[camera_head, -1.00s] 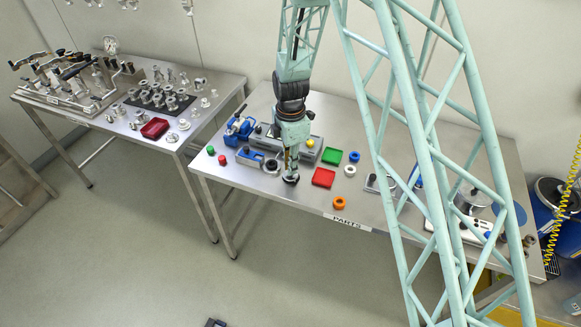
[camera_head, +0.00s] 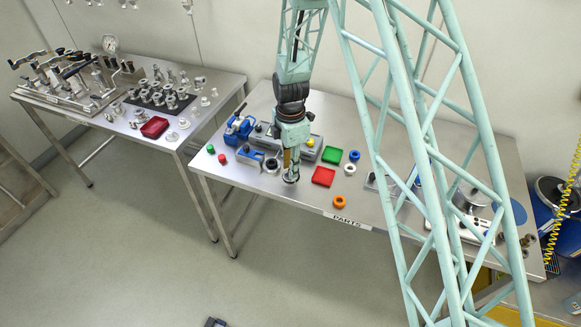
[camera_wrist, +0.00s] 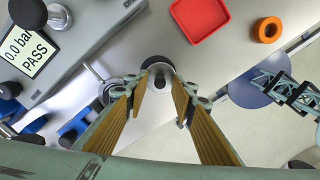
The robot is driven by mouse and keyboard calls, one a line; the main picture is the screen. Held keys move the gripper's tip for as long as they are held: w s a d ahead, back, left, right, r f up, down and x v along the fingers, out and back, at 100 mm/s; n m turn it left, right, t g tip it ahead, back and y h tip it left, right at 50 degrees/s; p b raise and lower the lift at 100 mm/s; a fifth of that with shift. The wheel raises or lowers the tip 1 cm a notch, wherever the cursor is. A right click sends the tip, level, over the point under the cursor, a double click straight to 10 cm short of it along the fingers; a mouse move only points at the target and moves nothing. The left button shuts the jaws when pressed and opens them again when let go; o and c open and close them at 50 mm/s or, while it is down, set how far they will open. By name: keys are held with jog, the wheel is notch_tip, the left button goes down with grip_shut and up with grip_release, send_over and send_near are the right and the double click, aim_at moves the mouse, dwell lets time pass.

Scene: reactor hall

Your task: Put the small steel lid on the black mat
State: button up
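The small steel lid (camera_wrist: 159,71) shows as a pale round piece between my fingertips in the wrist view. The black mat (camera_wrist: 157,60) shows as a dark rounded edge just beyond it. In the head view the lid (camera_head: 291,178) is a silvery disc right under my gripper (camera_head: 290,172), near the front edge of the parts table. It covers most of the dark mat there. My gripper (camera_wrist: 160,84) points down, with one yellow-padded finger on each side of the lid. I cannot tell whether the fingers press on it or stand just clear.
A red tray (camera_head: 323,177) and an orange ring (camera_head: 339,201) lie to the right. A black ring (camera_head: 271,164) and a blue-grey device (camera_head: 250,157) stand close on the left. A grey gauge box (camera_wrist: 65,45) with a "0.0 bar PASS" display is behind.

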jog(key=shift+r, duration=0.2)
notch_tip(320, 180, up, 12)
jog(key=shift+b, duration=0.3)
dwell(0.8)
dwell(0.8)
